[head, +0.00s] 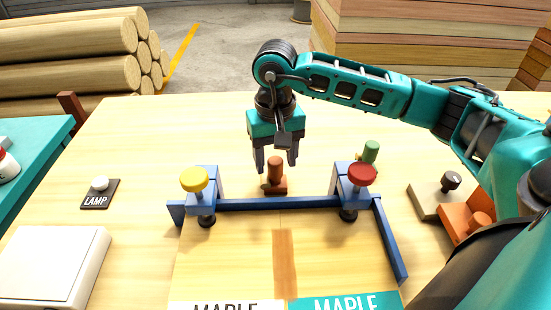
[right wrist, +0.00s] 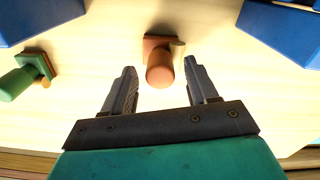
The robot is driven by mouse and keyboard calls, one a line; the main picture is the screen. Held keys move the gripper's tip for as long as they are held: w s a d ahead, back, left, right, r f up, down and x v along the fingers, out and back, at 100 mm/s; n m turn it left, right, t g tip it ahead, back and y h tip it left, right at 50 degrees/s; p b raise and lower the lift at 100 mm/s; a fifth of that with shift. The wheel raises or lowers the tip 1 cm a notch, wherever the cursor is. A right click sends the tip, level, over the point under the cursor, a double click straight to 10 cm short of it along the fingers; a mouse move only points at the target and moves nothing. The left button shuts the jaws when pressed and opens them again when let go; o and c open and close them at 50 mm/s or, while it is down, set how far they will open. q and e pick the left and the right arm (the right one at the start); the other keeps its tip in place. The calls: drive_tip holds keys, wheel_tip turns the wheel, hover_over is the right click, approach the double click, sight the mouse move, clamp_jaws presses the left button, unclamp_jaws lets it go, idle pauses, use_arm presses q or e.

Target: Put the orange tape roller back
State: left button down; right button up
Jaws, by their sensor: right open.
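An orange-brown tape roller (head: 275,178) with an upright handle and a flat base stands on the table behind the blue frame's back bar, near its middle. In the right wrist view the roller (right wrist: 160,68) shows with its handle end toward the camera, between and just past the fingertips. My right gripper (head: 275,165) is open and points down above the roller, its fingers on either side of the handle's line; contact cannot be told. The gripper also shows in the right wrist view (right wrist: 160,75), with nothing between its fingers. My left gripper is not in view.
A blue frame (head: 265,204) has clamps with yellow (head: 194,179) and red (head: 361,174) knobs. A green-handled tool (head: 371,151) stands behind the red one. Grey (head: 424,202) and orange (head: 458,221) blocks with knobs lie right. A lamp switch (head: 100,194) and white box (head: 50,262) are left.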

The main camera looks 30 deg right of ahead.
wheel_tip(320, 180, up, 11)
idle(0.3)
drive_tip(key=shift+s, duration=0.1)
idle(0.4)
